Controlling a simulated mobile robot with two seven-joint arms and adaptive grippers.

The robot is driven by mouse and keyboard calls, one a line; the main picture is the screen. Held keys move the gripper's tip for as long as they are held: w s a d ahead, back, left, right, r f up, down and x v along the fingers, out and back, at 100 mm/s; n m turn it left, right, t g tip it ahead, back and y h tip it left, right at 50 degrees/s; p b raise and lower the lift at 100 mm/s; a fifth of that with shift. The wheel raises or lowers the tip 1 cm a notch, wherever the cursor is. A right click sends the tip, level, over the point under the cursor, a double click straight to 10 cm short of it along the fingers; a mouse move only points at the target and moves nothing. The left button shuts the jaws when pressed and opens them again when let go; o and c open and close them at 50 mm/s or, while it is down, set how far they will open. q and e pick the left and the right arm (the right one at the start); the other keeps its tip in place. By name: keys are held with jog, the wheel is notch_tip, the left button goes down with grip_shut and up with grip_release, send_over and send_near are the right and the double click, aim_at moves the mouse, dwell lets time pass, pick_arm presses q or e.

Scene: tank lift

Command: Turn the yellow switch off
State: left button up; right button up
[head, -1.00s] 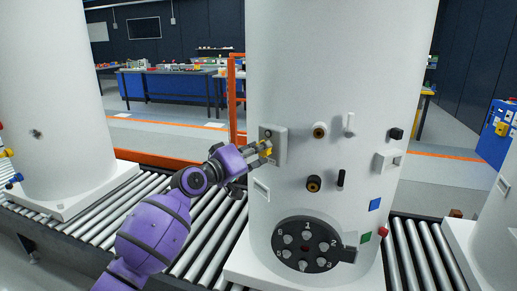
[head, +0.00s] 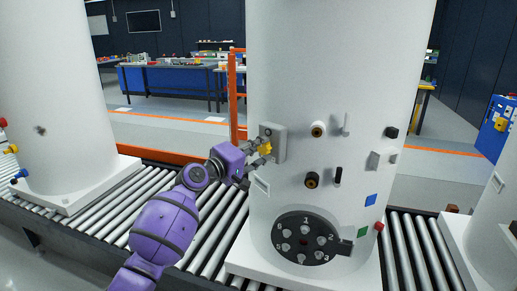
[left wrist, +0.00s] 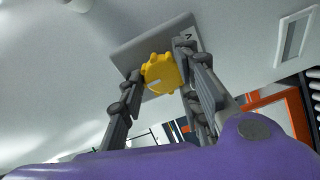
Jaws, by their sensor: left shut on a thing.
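The yellow switch (head: 265,149) is a knob with rounded lobes on a grey plate (head: 280,143) on the left side of the white tank (head: 340,60). In the left wrist view, the yellow switch (left wrist: 161,73) stands in front of its grey plate (left wrist: 125,55), with a pale mark on its face. My left gripper (head: 263,148) reaches in from the left. Its two fingers lie on either side of the knob, shut on it, as the left wrist view also shows (left wrist: 162,66). A dark marking shows on the plate beside one fingertip. My right gripper is not in view.
Black and brass knobs (head: 318,130), a numbered black dial (head: 304,239) and small coloured parts sit on the tank to the right and below. The tank stands on a roller conveyor (head: 205,212). Another white tank (head: 50,90) stands at left.

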pick_arm(q)
jog(key=shift+d+r, duration=0.15)
jog(key=shift+r, duration=0.4)
jog(key=o, duration=1)
jog(key=shift+o, duration=0.2)
jog(key=shift+f, duration=0.3)
jog(key=v, duration=1.2)
